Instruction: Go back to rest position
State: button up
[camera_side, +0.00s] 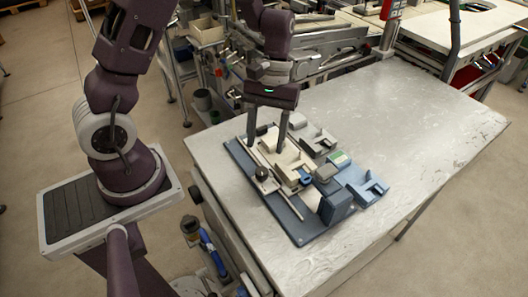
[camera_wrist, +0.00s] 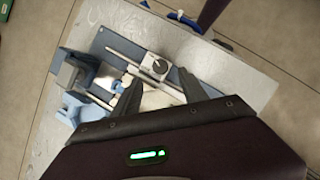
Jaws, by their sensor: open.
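My gripper (camera_side: 267,138) is above the blue base plate (camera_side: 293,230), with its two fingers pointing down over the cream-coloured block (camera_side: 289,163). The fingers are apart and I see nothing held between them. In the wrist view my gripper (camera_wrist: 158,88) also shows open, its fingers on either side of the cream parts. A round dark knob (camera_side: 262,174) sits on the plate beside a thin metal rail (camera_side: 284,205); the knob also shows in the wrist view (camera_wrist: 158,65). I cannot tell whether the fingertips touch the block.
The fixture has a dark blue upright block (camera_side: 335,207), a light blue bracket (camera_side: 369,188) and grey brackets (camera_side: 318,142). The metal table (camera_side: 420,120) is clear to the right. Machinery (camera_side: 315,45) stands behind the table.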

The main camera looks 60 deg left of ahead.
jog(key=s+d+r+m+t+y, duration=0.15)
jog(key=s+r+m+t, duration=0.25)
jog(key=r, duration=0.9)
jog(key=s+r+m+t+y, duration=0.1)
jog(key=s+r+m+t, duration=0.3)
jog(key=s, duration=0.5)
notch_tip(320, 180, up, 2)
jog(key=shift+s+r+t, duration=0.1)
jog(key=shift+s+t, duration=0.25)
jog(key=shift+t, duration=0.15)
